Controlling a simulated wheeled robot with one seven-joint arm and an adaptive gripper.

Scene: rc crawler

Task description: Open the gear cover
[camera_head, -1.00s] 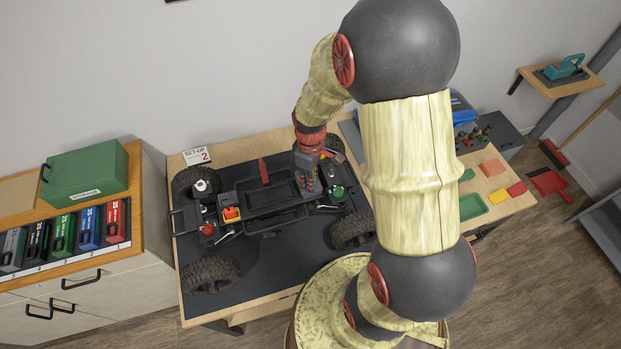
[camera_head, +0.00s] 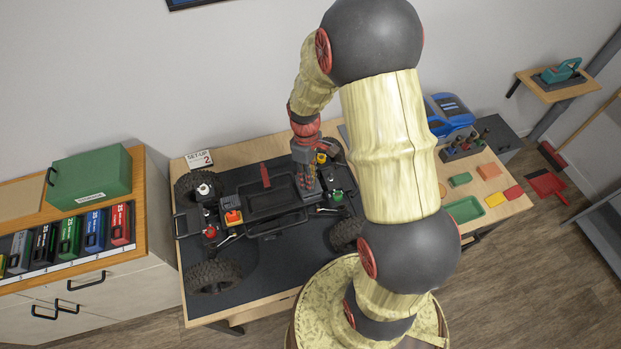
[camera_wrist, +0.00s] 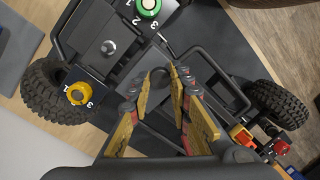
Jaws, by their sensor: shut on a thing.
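The RC crawler chassis (camera_head: 262,224) stands on a dark mat on the workbench. My gripper (camera_head: 310,192) points down at the right part of the chassis, beside the black central tray (camera_head: 270,200). In the wrist view my gripper (camera_wrist: 166,84) has its fingers close around a small black loop-shaped handle (camera_wrist: 158,74). The handle seems to belong to the gear cover, but the fingers hide much of it and I cannot tell whether the cover is raised.
A green numbered knob (camera_wrist: 148,8) and a yellow one (camera_wrist: 77,94) flank the gripper. Black wheels (camera_head: 214,276) stand at the chassis corners. A blue car body (camera_head: 447,112) and a green tray (camera_head: 465,209) are at the right. A green case (camera_head: 91,179) stands left.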

